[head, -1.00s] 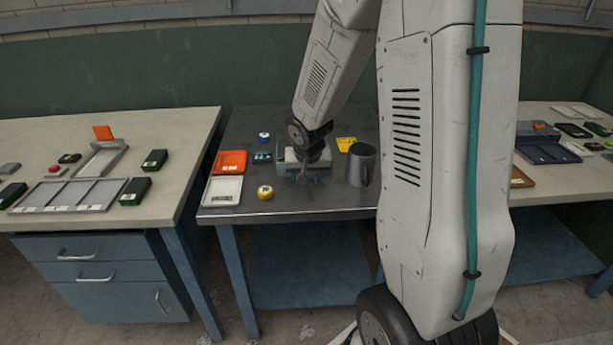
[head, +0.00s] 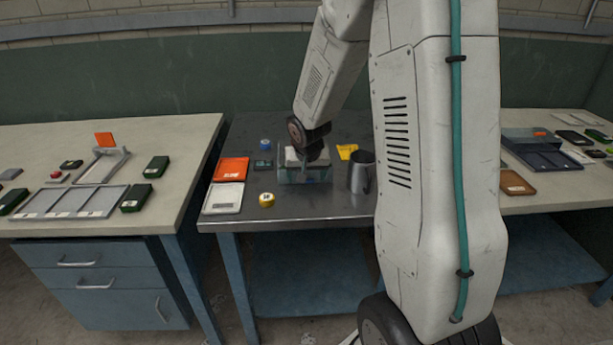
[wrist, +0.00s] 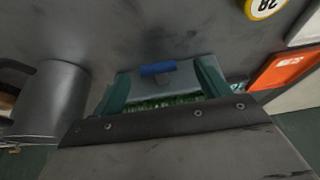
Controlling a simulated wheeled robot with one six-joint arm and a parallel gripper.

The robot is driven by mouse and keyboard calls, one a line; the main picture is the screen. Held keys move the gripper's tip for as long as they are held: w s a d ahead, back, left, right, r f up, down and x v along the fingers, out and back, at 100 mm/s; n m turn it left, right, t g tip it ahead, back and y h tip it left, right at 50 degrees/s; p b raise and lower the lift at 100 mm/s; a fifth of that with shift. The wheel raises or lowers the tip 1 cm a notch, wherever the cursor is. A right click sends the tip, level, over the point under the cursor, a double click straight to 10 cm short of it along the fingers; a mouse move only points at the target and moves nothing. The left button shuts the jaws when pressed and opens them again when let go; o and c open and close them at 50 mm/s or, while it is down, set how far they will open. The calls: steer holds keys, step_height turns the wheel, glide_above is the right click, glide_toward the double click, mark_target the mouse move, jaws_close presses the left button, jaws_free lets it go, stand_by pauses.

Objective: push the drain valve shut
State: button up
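A grey box (wrist: 185,82) with green turf inside sits on the dark metal table. A blue handle (wrist: 157,69), which looks like the drain valve, is on the box's side in the wrist view. My gripper (wrist: 162,84) is over the box, its two teal fingers apart, one toward each end of the box. The handle lies between and just beyond the fingertips in that view. In the head view, my gripper (head: 301,168) hides much of the box, and I cannot make out the valve. Whether the fingers touch the box is unclear.
A grey mug (head: 361,170) stands close to the right of the box. A yellow card (head: 347,151) lies behind.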

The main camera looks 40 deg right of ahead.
steer(key=v, duration=0.7)
steer(key=shift+r, duration=0.4)
steer(key=shift+s+a, duration=0.1)
steer(key=shift+s, duration=0.05)
steer(key=s+a+r+n+y, duration=0.1)
steer(key=s+a+r+n, duration=0.1)
steer(key=s+a, duration=0.4)
steer(key=s+a+r+n+g, duration=0.1)
steer(key=s+a+r, duration=0.4)
steer(key=s, duration=0.7)
steer(key=s+a+r+n+g+y, duration=0.1)
steer(key=s+a+r+n, duration=0.2)
steer(key=s+a, duration=0.3)
steer(key=s+r, duration=0.1)
steer(key=s, duration=0.2)
steer(key=shift+a+r+n+y, duration=0.2)
steer(key=shift+a+n+y, duration=0.1)
steer(key=shift+a+n, duration=0.1)
steer(key=shift+s+d, duration=0.1)
steer(key=shift+d, duration=0.05)
